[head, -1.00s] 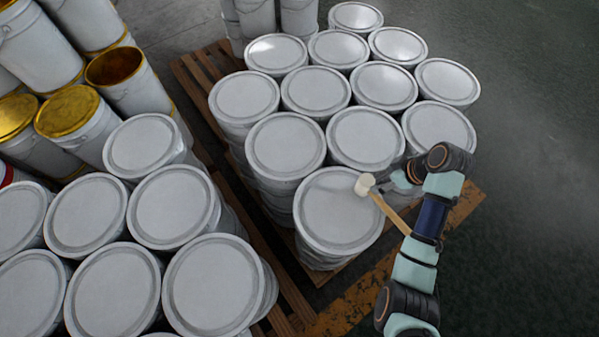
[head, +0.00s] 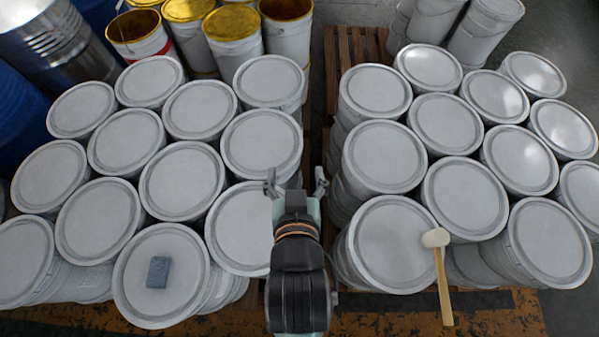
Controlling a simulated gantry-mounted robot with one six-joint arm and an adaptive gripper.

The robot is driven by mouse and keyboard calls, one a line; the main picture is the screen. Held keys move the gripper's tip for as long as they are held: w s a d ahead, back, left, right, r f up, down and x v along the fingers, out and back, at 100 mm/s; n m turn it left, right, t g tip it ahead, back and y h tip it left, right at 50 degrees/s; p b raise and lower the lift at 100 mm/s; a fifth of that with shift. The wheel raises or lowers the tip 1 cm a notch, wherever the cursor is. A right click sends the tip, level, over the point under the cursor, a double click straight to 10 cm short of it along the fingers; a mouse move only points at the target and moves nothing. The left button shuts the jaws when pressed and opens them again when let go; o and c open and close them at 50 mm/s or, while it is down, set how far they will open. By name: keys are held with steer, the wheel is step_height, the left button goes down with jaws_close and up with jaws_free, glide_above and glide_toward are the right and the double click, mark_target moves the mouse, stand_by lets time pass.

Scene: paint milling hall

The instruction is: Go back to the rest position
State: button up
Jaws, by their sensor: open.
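My gripper (head: 296,184) is open and empty in the head view, its two fingers spread apart. It sits in the middle of the picture, over the gap between the left and right groups of lidded buckets. My arm reaches up to it from the bottom edge. A mallet (head: 437,240) with a pale head and wooden handle lies to the right of my gripper. Its head rests on the lid of a front bucket (head: 385,245) in the right group, and its handle points toward the front. My gripper is clear of the mallet.
Stacked white buckets (head: 180,180) fill the left, with a small grey-blue block (head: 158,272) on a front lid. Yellow-lidded and open buckets (head: 285,32) stand at the back. A steel drum (head: 45,40) is at far left. A wooden pallet (head: 350,50) shows between the groups.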

step_height(320, 180, up, 19)
steer(key=p, duration=1.9)
steer(key=shift+d, duration=0.15)
steer(key=shift+f, duration=0.1)
